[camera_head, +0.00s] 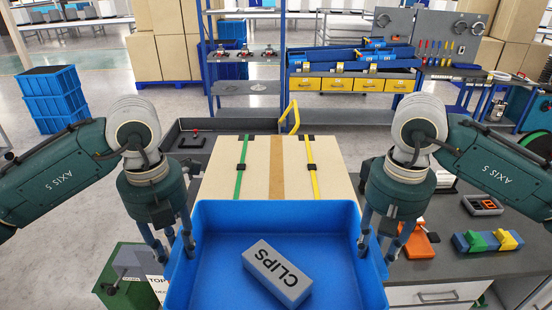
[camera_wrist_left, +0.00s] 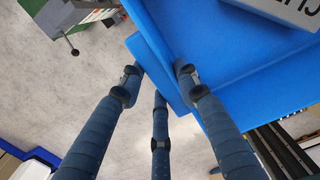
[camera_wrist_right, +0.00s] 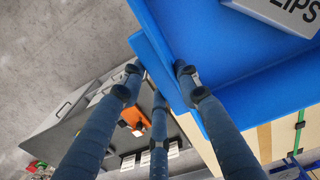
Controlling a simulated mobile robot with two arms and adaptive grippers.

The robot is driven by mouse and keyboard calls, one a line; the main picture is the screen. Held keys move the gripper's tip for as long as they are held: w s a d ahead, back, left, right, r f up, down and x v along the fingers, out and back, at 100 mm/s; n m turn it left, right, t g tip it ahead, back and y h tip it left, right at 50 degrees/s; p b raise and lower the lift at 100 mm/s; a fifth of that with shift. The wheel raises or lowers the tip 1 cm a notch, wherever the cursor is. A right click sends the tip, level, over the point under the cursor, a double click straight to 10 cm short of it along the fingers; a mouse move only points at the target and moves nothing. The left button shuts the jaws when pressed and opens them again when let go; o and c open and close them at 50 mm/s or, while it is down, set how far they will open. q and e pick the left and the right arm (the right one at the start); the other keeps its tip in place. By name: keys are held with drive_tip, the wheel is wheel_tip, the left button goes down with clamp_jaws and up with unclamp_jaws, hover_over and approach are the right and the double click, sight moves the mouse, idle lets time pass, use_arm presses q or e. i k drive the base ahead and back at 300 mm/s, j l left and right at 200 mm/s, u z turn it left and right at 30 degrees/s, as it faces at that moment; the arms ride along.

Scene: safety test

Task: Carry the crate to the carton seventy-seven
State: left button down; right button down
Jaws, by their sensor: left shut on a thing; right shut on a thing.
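A blue open crate (camera_head: 218,275) is at the bottom middle of the head view, with a grey box marked CLIPS (camera_head: 277,272) lying askew inside. My left gripper (camera_head: 173,245) is shut on the crate's left wall, fingers on both sides of the rim (camera_wrist_left: 157,66). My right gripper (camera_head: 378,246) is shut on the right wall; that rim shows in the right wrist view (camera_wrist_right: 158,65). A large beige carton (camera_head: 225,185) with green and yellow straps is just beyond the crate, its near part hidden. I see no number on it.
A grey workbench (camera_head: 440,262) at right bears an orange tool (camera_head: 417,240) and a blue block with yellow-green parts (camera_head: 487,241). Blue stacked crates (camera_head: 55,98) stand at far left. Open floor (camera_head: 60,230) lies left.

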sight(277, 195)
drive_tip(key=i, duration=1.1)
